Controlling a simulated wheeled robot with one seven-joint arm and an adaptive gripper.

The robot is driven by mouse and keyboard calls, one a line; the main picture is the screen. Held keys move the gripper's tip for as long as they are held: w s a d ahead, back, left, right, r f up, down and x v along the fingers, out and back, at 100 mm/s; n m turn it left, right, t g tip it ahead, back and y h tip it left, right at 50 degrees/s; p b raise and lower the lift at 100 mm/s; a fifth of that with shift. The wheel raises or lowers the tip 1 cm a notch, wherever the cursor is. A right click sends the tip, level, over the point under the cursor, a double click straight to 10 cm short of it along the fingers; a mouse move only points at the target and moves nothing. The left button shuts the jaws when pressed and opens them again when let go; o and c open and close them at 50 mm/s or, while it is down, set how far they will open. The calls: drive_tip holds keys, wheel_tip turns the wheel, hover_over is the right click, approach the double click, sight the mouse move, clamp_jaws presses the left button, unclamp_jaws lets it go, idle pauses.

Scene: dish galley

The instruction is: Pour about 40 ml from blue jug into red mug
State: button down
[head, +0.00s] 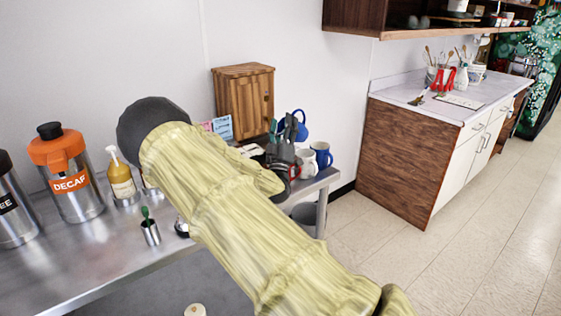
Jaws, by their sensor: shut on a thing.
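A blue jug (303,124) shows near the end of my arm, above the far right part of the steel counter. My gripper (288,128) is at its left side, shut on it; the fingers cover part of the jug. The jug's contents cannot be seen. A small red curve (296,172), perhaps part of the red mug, shows low beside my gripper. The rest of it is hidden behind my gripper and a white mug (308,164).
A blue mug (322,155) stands near the counter's right end. A wooden box (245,103) is against the wall. An orange-topped decaf dispenser (70,180), a syrup bottle (121,182) and a small steel cup (150,232) stand at left. Open floor lies to the right.

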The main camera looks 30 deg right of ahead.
drive_tip(key=shift+a+r+n+t+y, duration=0.1)
drive_tip(key=shift+r+n+t+y, duration=0.1)
drive_tip(key=shift+n+t+y, duration=0.65)
drive_tip(key=shift+d+n+t, duration=0.35)
drive_tip(key=shift+n, duration=0.2)
drive_tip(key=shift+s+d, duration=0.1)
drive_tip(key=shift+d, duration=0.2)
drive_tip(key=shift+d+n, duration=0.1)
drive_tip(key=shift+n, duration=0.2)
drive_tip(key=shift+s+d+r, duration=0.15)
drive_tip(key=shift+d, duration=0.1)
drive_tip(key=shift+n+t+y, duration=0.25)
drive_tip(key=shift+n+t, duration=0.05)
drive_tip(key=shift+t, duration=0.1)
drive_tip(key=shift+w+d+r+n+t+y, duration=0.2)
drive_tip(key=shift+d+n+t+y, duration=0.1)
drive_tip(key=shift+d+y, duration=0.15)
drive_tip(key=shift+d+p, duration=0.15)
drive_tip(key=shift+p, duration=0.15)
drive_tip(key=shift+w+r+n+t+y, duration=0.15)
drive_tip(key=shift+r+n+t+y, duration=0.15)
drive_tip(key=shift+n, duration=0.3)
